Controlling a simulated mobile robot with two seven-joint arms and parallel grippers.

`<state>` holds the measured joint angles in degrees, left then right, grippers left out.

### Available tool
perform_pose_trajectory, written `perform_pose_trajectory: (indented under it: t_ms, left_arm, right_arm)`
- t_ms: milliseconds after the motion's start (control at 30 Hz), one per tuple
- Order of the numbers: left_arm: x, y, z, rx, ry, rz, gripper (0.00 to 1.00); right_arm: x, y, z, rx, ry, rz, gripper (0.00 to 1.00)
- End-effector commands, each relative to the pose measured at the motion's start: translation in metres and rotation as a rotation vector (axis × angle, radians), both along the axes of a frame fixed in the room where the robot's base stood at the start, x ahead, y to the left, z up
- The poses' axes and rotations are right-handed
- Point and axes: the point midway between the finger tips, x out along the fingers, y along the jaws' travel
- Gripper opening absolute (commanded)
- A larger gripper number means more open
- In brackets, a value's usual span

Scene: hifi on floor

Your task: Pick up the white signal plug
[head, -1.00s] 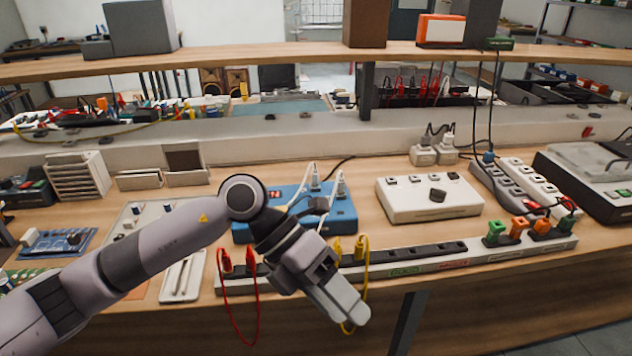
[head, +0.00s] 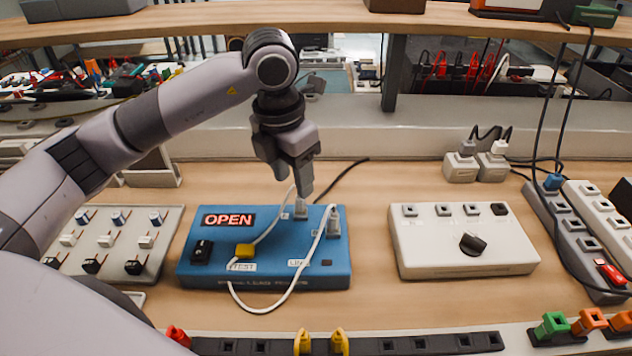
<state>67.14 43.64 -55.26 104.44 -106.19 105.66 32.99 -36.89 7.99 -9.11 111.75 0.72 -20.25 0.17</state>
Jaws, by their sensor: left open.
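A blue box (head: 210,262) with a lit "OPEN" display stands on the bench. Two pale plugs stand upright in its top at the right: one (head: 301,210) towards the back, and another (head: 333,222) beside it to the right. A white cord (head: 262,309) loops over the box front from these plugs. I cannot tell from labels which one is the signal plug. My left gripper (head: 303,188) points down with its fingertips just above or behind the back plug; it is open, and contact cannot be told. My right gripper is out of view.
A white box with a black knob (head: 472,243) stands to the right, a switch panel (head: 118,240) to the left. Two adapters (head: 461,163) and power strips sit at the right. A socket rail (head: 400,343) runs along the front, and a shelf (head: 330,20) crosses above.

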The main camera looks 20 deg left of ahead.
Motion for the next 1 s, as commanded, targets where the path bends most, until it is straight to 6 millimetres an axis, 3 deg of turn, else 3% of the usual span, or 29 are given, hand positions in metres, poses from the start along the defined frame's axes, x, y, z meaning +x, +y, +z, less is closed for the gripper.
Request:
perform_pose_trajectory:
  t_ms: [267, 633, 933, 1000]
  left_arm:
    - [0.002, 0.0, -0.017, 0.002, 0.003, 0.0, 0.49]
    - [0.015, -0.001, -0.065, 0.001, 0.003, 0.0, 0.49]
    - [0.015, -0.001, -0.071, 0.0, 0.0, 0.0, 0.49]
    - [0.016, -0.001, -0.07, 0.0, 0.0, 0.0, 0.26]
  right_arm:
    - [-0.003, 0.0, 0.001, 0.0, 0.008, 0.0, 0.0]
    - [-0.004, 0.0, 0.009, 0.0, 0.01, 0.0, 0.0]
    - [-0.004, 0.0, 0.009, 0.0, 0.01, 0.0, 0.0]
    - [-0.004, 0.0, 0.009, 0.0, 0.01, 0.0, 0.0]
